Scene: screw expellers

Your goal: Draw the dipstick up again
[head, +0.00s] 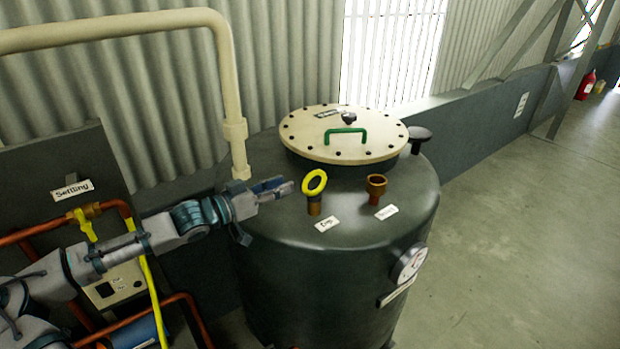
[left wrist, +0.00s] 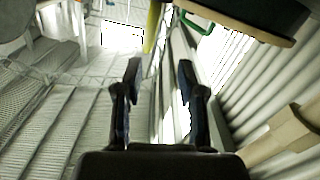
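The dipstick's yellow ring handle (head: 314,182) stands above a short brown tube (head: 314,206) on top of the dark tank (head: 330,285). A small label lies on the tank in front of it. The rod below the ring is hidden. My left gripper (head: 286,189) points at the ring from its left, with a small gap seeming to remain. In the left wrist view my left gripper (left wrist: 158,75) has its two fingers apart and nothing between them. A yellow piece (left wrist: 153,27), likely the ring, shows beyond the fingertips. My right gripper is not in view.
A brass cup-like fitting (head: 376,188) with its own label stands right of the ring. Behind is a cream bolted lid (head: 343,133) with a green handle (head: 346,132). A cream pipe (head: 232,100) comes down at the left. A round gauge (head: 409,264) sits on the tank's side.

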